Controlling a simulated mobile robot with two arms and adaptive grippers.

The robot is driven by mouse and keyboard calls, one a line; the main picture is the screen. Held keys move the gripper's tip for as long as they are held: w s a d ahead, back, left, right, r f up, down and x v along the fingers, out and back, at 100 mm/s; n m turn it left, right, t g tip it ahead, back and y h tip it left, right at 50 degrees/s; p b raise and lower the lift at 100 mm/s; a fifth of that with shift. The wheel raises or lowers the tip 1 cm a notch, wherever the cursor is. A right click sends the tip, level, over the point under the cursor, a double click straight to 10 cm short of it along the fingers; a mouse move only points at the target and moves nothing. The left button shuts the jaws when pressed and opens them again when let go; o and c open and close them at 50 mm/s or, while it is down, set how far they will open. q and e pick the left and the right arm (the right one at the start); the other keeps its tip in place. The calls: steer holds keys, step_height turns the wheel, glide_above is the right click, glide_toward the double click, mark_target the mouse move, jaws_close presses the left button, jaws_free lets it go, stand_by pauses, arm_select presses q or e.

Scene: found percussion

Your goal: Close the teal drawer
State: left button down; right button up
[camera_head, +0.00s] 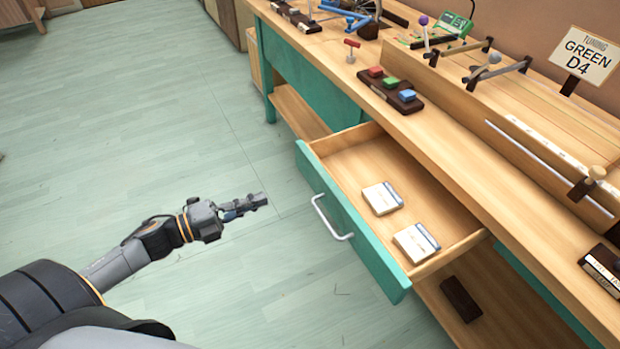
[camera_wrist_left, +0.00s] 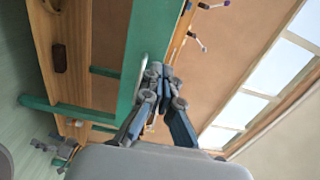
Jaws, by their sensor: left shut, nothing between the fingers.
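The teal drawer (camera_head: 350,228) stands pulled out from the wooden workbench, with a metal bar handle (camera_head: 331,217) on its front. Two small pale boxes lie inside it: one box (camera_head: 382,198) farther back and another box (camera_head: 416,243) nearer. My left gripper (camera_head: 262,199) is shut and empty, to the left of the drawer front and apart from it in the head view. In the left wrist view my left gripper (camera_wrist_left: 163,72) points toward the teal drawer front (camera_wrist_left: 150,35), and its fingertips overlap the handle there. My right gripper is not in view.
The workbench top (camera_head: 440,135) carries a block with red, green and blue buttons (camera_head: 391,90) and a sign reading "TUNING GREEN D4" (camera_head: 583,55). A dark block (camera_head: 460,299) lies on the lower shelf. The floor left of the bench is clear.

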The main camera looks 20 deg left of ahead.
mark_target(316, 177)
arm_select(q)
steer(key=x, duration=1.1)
steer(key=shift+w+b, duration=0.15)
steer(key=shift+b, duration=0.25)
steer(key=shift+w+d, duration=0.4)
steer(key=shift+w, duration=0.1)
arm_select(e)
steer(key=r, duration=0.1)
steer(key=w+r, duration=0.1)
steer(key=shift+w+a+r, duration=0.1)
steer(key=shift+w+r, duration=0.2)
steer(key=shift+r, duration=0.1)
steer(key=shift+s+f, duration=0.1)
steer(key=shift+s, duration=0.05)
